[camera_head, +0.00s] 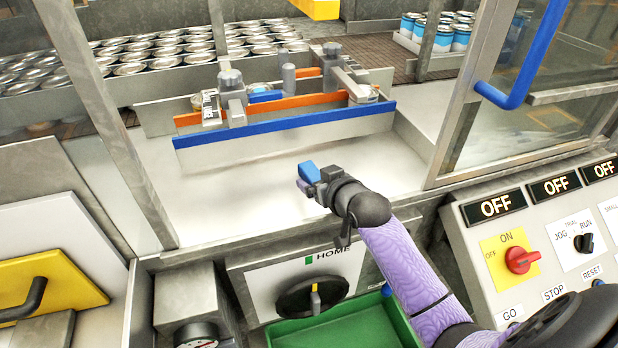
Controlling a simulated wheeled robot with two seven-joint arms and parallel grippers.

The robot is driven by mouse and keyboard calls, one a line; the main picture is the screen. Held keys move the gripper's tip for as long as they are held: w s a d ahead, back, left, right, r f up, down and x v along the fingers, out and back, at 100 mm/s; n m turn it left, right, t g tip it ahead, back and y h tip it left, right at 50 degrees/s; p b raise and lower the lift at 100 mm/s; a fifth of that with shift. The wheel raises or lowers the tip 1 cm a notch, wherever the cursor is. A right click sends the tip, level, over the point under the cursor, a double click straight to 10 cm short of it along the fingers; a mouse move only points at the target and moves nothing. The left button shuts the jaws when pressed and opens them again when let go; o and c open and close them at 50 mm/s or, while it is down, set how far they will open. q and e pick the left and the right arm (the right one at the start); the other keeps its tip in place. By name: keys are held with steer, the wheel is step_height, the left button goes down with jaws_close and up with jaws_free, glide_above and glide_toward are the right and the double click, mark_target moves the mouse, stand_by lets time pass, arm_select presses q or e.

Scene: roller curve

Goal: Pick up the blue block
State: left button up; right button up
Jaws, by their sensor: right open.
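A small blue block (309,172) shows at the tip of my right gripper (312,184), over the pale floor of the machine bay in the head view. The gripper is open, with its dark fingers right beside the block. I cannot tell whether they touch it, and the gripper hides the block's lower side. My left gripper is not in view.
A blue-edged rail (285,130) and an orange-edged rail (290,103) cross behind the gripper. Metal posts frame the opening; a door with a blue handle (515,92) stands right. A green tray (395,315) and control panel (540,240) are in front. Bare bay floor lies left.

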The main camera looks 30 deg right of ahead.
mark_target(314, 174)
steer(key=shift+x, duration=1.05)
steer(key=shift+w+d+f+b, duration=0.1)
steer(key=shift+w+f+b, duration=0.15)
steer(key=shift+w+b, duration=0.1)
steer(key=shift+r, duration=0.1)
steer(key=shift+c, duration=0.6)
jaws_close()
step_height(314, 174, up, 10)
steer(key=p, duration=0.3)
steer(key=shift+p, duration=0.3)
arm_select(q)
steer(key=b, duration=0.1)
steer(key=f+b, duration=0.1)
steer(key=b, duration=0.2)
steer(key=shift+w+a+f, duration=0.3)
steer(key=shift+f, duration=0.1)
arm_select(e)
steer(key=s+a+r, duration=0.3)
steer(key=s+a, duration=0.1)
steer(key=a, duration=0.3)
steer(key=s+a+r+n+y, duration=0.1)
steer(key=s+a+r, duration=0.3)
steer(key=a, duration=0.3)
steer(key=shift+s+a, duration=0.35)
steer(key=shift+s, duration=0.4)
